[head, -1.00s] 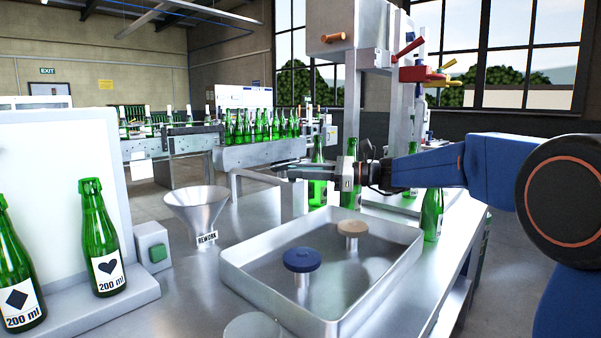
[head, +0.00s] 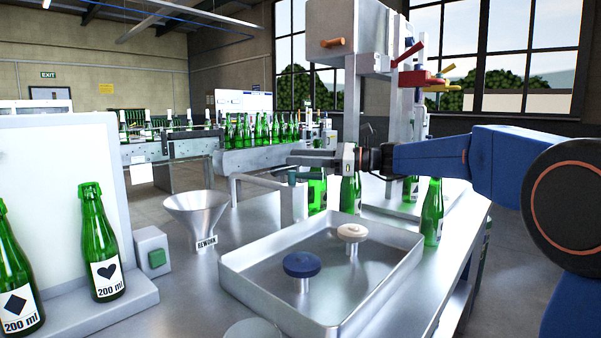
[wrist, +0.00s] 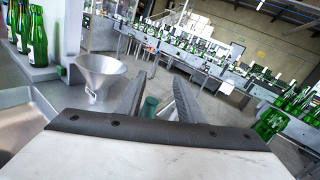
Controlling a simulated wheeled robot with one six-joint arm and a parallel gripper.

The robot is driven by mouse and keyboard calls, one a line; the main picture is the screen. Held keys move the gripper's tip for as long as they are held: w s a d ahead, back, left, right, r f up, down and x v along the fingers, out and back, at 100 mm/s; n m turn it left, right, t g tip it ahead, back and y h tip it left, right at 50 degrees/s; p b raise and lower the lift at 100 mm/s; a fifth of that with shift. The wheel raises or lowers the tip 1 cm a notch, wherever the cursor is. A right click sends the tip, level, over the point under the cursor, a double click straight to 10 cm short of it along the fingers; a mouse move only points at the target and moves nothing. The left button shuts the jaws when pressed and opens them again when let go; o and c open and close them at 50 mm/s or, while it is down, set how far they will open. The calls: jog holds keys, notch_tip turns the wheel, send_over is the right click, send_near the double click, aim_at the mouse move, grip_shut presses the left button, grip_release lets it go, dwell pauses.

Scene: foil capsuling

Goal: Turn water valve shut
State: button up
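No part is labelled as the water valve. A teal knob or handle (head: 293,177) sits at the top of a grey post (head: 293,203) behind the tray, and may be it. My gripper (head: 298,158) shows just above this post in the head view, partly covering the area. In the wrist view my gripper (wrist: 157,98) has its two fingers apart. A teal cylinder (wrist: 150,106) shows in the gap, closer to the left finger; I cannot tell whether they touch. Red (head: 409,54) and yellow (head: 447,70) levers stand on the machine at the upper right.
A shallow metal tray (head: 258,296) holds a blue knob (head: 302,264) and a cream knob (head: 352,232). A funnel (head: 197,212) stands to its left. Green bottles (head: 432,212) stand near my arm, one (head: 351,192) just below the gripper. A bottle conveyor (head: 258,157) lies behind.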

notch_tip(320, 180, up, 5)
jog(key=shift+f, duration=0.1)
dwell(0.3)
